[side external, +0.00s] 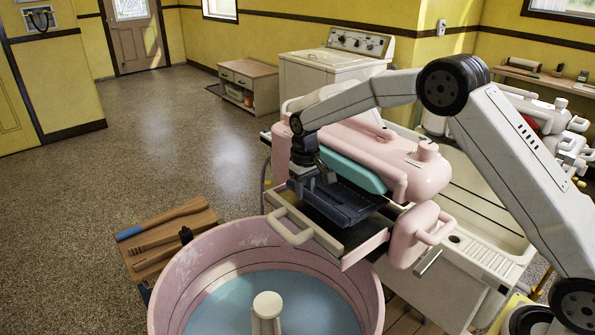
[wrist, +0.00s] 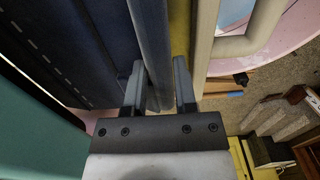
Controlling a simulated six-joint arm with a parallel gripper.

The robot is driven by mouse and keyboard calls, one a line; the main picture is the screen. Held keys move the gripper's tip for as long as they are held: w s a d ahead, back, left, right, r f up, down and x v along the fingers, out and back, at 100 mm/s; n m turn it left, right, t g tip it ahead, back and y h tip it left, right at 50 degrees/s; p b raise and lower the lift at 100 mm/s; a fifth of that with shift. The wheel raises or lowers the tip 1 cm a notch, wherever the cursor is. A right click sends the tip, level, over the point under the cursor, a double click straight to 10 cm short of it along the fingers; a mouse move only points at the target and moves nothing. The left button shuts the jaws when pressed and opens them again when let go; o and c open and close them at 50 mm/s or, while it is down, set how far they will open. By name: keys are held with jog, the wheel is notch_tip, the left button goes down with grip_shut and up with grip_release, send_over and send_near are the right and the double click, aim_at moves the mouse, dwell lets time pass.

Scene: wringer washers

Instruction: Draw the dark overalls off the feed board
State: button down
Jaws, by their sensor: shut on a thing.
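The dark navy overalls (side external: 348,203) lie folded on the feed board (side external: 366,238) in front of the pink wringer's teal roller (side external: 352,172). In the wrist view the overalls (wrist: 85,45) fill the upper left, with stitching visible. My gripper (side external: 306,192) is at the left end of the overalls in the side view. In the wrist view my gripper (wrist: 160,80) has one finger on each side of a raised blue edge of the cloth, shut on it. The cloth still lies along the board; its underside is hidden.
A pink tub (side external: 168,292) with blue water and a pale central post (side external: 267,305) stands below the board. A cream handle (side external: 290,226) sticks out from the board's front. A white sink (side external: 480,250) stands at right.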

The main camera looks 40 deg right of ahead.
jog(key=shift+a, duration=0.2)
jog(key=shift+a, duration=4.75)
jog(key=shift+r, duration=0.2)
notch_tip(320, 180, up, 9)
jog(key=shift+f, duration=0.15)
